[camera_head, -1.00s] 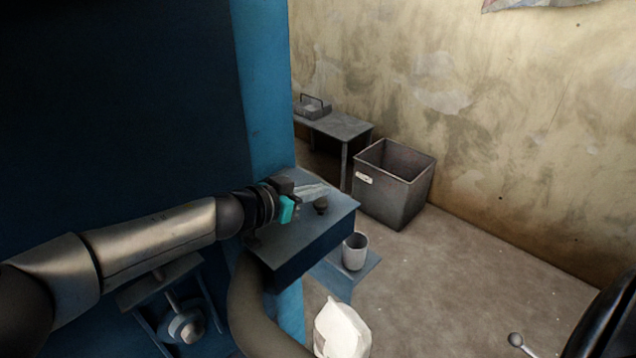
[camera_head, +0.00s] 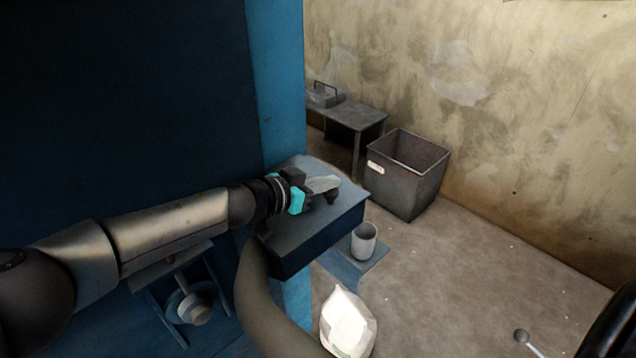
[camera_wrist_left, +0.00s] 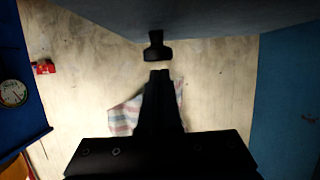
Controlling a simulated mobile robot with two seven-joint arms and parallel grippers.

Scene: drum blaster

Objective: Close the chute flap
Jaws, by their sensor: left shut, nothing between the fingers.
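The chute flap (camera_head: 300,238) shows as a blue-grey plate jutting out from the blue machine, its top face lying about level. A dark knob (camera_head: 333,197) is on it near its right end. My left gripper (camera_head: 325,184) is shut and empty, just over the flap beside the knob. In the left wrist view the closed fingertips (camera_wrist_left: 160,73) point at the knob (camera_wrist_left: 156,46), with a small gap showing between them. The flap (camera_wrist_left: 215,14) fills the top of that view.
A thick hose (camera_head: 262,300) curves below the flap. A white cup (camera_head: 364,241) stands on a low blue ledge, with a white sack (camera_head: 347,322) in front. A grey bin (camera_head: 407,176) and a small table (camera_head: 355,116) stand by the wall. Open floor lies at right.

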